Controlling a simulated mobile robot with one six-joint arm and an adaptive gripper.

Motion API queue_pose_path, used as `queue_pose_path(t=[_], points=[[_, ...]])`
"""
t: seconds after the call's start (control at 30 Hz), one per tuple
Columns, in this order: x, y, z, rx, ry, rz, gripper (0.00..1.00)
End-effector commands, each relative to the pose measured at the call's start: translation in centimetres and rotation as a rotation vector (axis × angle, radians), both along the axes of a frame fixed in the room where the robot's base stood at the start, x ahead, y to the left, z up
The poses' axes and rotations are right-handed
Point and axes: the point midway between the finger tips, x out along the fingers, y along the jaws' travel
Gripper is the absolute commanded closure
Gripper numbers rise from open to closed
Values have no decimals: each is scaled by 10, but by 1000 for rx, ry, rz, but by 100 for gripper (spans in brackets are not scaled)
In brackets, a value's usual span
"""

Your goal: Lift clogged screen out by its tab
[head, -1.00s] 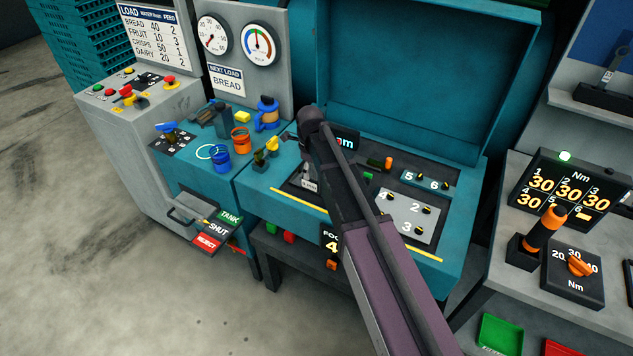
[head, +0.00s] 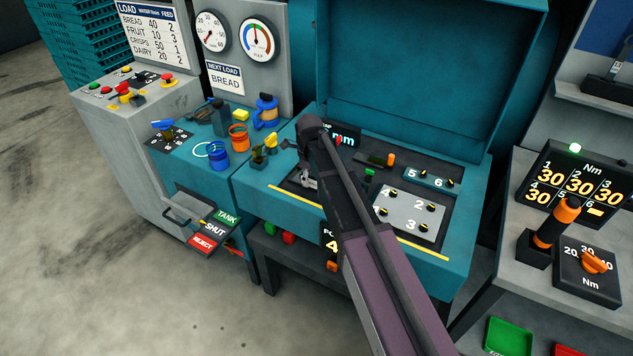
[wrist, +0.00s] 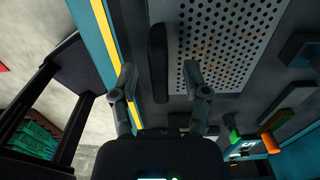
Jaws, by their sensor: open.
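The clogged screen (wrist: 222,40) is a grey perforated plate at the top of the wrist view, with orange-brown bits showing in some holes. A dark upright bar, seemingly its tab (wrist: 158,62), stands along its left edge. My gripper (wrist: 159,70) is open, one finger on each side of the bar, with visible gaps. I cannot tell how deep the fingertips reach along it. In the head view my gripper (head: 306,181) is over the left part of the teal bench's dark recess, and my arm hides much of the screen there.
A yellow strip (wrist: 106,35) marks the bench edge left of the fingers. A grey numbered plate (head: 410,212) and green and orange blocks lie right of my arm. A raised teal lid (head: 420,80) stands behind. A torque tool (head: 553,225) stands on the right bench.

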Motion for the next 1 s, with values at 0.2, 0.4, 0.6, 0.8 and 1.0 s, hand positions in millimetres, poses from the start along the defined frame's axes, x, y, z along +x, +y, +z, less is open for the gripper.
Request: queue_pose_path(t=[0.2,0.4,0.6,0.8,1.0], points=[[0,0,-1,0,0,0,40],[0,0,0,0,0,0,40],[0,0,-1,0,0,0,43],[0,0,-1,0,0,0,100],[0,0,0,0,0,0,100]])
